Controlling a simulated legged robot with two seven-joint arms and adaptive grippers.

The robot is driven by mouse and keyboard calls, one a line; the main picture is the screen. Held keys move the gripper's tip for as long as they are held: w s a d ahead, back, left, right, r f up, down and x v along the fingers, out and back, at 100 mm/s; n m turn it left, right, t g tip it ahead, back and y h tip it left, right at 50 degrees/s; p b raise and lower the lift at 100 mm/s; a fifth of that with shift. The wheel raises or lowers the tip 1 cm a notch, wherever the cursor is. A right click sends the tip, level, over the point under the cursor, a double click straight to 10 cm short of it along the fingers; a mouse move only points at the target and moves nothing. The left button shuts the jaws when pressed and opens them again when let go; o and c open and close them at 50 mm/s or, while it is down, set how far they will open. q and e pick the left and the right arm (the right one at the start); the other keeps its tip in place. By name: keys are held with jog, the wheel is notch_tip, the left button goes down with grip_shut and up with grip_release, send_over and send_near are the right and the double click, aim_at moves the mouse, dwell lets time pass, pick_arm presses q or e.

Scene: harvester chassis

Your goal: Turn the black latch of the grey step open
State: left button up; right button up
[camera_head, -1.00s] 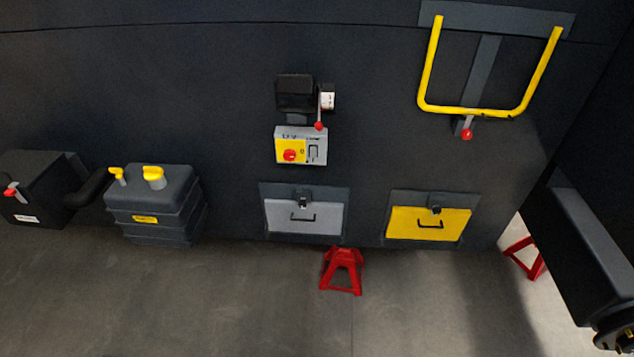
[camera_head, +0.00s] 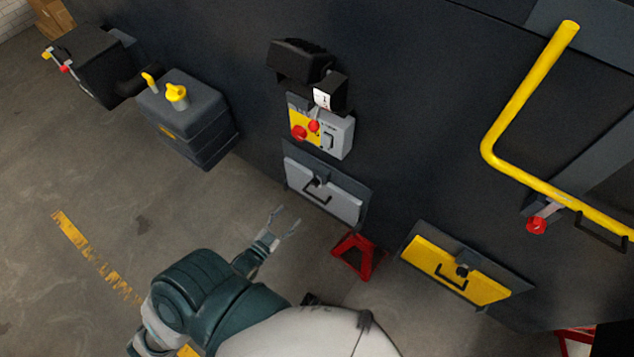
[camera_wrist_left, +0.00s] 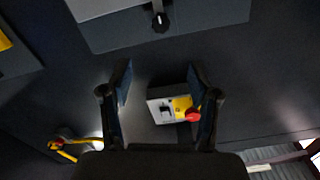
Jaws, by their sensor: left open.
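The grey step (camera_head: 336,202) is a flat grey panel in a dark frame, low on the dark chassis wall. Its small black latch (camera_head: 321,181) sits at the panel's upper middle, above a black handle. My left gripper (camera_head: 285,219) is open and empty, in front of and below the left side of the step, apart from it. The open fingers of the left gripper (camera_wrist_left: 161,85) point toward the wall. My right gripper is not in view.
Above the step is a grey and yellow switch box (camera_head: 342,137) with red knobs. A yellow step (camera_head: 440,262) is to the right, a red stand (camera_head: 356,257) below. A dark tank (camera_head: 190,125) with yellow caps stands left. A yellow rail (camera_head: 525,95) juts out at right.

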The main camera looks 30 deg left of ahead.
pick_arm(q)
send_near(314, 184)
jog(key=w, duration=0.4)
jog(key=shift+w+a+f, duration=0.15)
jog(key=shift+w, duration=0.1)
jog(key=w, duration=0.3)
jog(key=w+d, duration=0.1)
jog(key=w, duration=0.2)
jog(key=shift+d, duration=0.25)
jog(key=shift+a, duration=0.35)
jog(key=shift+c, duration=0.7)
jog(key=shift+a, duration=0.1)
jog(key=c, duration=1)
jog(key=shift+d, duration=0.25)
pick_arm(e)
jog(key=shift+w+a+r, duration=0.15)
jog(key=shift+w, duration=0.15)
